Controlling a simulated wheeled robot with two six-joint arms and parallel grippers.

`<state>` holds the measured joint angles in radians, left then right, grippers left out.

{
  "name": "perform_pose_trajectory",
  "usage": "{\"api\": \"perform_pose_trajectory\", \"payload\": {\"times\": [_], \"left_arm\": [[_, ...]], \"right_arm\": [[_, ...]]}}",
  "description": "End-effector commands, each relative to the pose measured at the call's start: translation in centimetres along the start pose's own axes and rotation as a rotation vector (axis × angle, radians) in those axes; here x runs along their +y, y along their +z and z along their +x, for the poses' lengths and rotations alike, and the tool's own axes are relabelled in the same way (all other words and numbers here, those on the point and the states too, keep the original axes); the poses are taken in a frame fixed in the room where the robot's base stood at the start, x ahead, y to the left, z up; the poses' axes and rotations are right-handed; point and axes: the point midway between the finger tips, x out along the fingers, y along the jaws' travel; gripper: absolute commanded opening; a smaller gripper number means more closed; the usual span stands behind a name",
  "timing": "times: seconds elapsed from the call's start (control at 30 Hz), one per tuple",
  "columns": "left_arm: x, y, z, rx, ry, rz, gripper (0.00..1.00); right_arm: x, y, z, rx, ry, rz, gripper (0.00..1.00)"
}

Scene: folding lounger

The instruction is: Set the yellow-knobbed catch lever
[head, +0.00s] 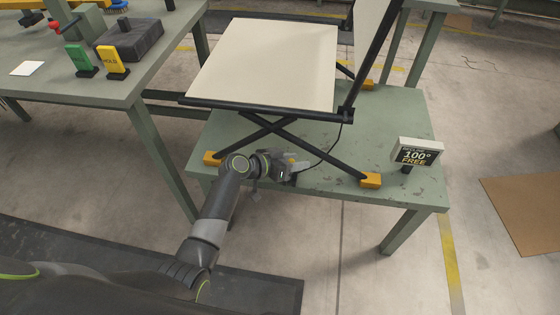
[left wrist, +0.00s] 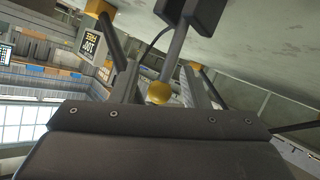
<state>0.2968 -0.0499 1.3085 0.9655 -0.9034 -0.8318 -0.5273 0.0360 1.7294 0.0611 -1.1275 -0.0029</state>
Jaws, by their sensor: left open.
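The folding lounger has a cream seat panel (head: 270,62) on a black frame with crossed legs (head: 325,155) on the green table. The catch lever's yellow knob (left wrist: 158,93) shows in the left wrist view, at the end of a grey rod (left wrist: 174,55). My left gripper (head: 290,168) is at the table's front edge, below the seat's front bar. It is open, with a finger to each side of the knob in the left wrist view (left wrist: 160,82); I cannot tell whether they touch it. In the head view the gripper mostly hides the lever. My right gripper is not in view.
A small sign (head: 416,153) reading "100° FREE" stands on the table's right side. Yellow feet (head: 370,180) carry the legs. A thin black cable runs from the frame to near the gripper. Another green table (head: 120,92) at left holds green and yellow signs and a dark block.

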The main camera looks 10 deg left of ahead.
Motion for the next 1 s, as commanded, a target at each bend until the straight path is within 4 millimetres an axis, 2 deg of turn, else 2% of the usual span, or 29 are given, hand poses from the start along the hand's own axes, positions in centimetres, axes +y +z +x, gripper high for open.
{"api": "perform_pose_trajectory", "payload": {"times": [0.07,0.17,0.7,0.83,1.0], "left_arm": [[0.0,0.0,-0.8,-0.001,-0.001,0.001,0.41],[-0.1,0.0,-2.3,-0.001,-0.004,0.001,0.41],[-0.1,0.1,-14.3,-0.004,-0.003,0.002,0.41],[-0.1,0.1,-16.1,-0.003,-0.003,0.002,0.41],[0.0,0.1,-17.1,-0.001,-0.001,-0.001,0.41]], "right_arm": [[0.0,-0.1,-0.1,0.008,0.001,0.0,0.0],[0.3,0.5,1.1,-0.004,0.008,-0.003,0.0],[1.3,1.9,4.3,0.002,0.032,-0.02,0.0],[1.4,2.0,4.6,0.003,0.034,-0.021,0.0],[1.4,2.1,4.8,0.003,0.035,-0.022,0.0]]}}
